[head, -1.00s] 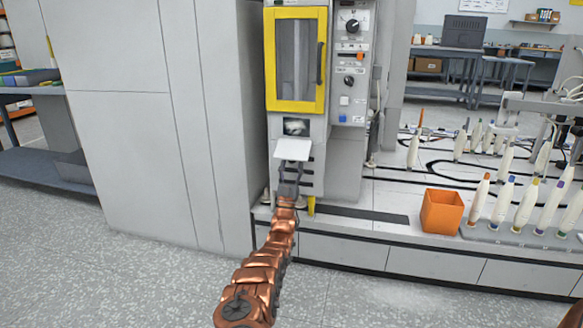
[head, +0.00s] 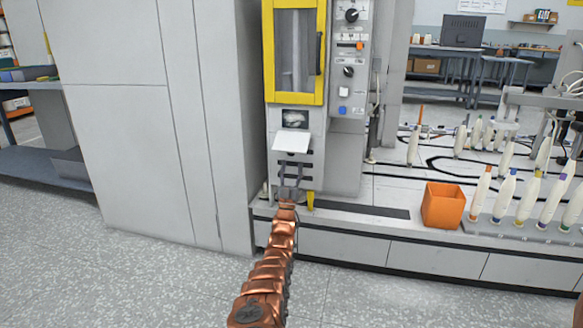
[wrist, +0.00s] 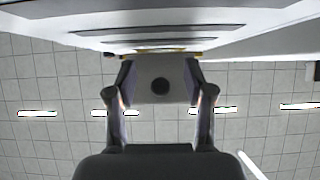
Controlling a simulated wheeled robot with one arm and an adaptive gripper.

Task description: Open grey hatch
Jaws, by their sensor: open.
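The grey hatch (head: 291,141) is a pale flap on the machine front, below the yellow-framed door. It stands tilted outward under a dark opening (head: 295,117), so it is open. In the wrist view the flap's underside (wrist: 160,98) shows as a grey plate with a dark round spot. My gripper (head: 289,165) is just below the flap, pointing up, fingers apart and empty. In the wrist view my gripper (wrist: 159,76) has one finger on each side of the plate. I cannot tell whether either finger touches it.
The yellow-framed door (head: 295,55) above is closed, with a control panel (head: 349,60) to its right. A large grey cabinet (head: 150,120) stands close on the left. An orange bin (head: 442,206) and several bobbins (head: 503,197) stand on the right. The floor in front is free.

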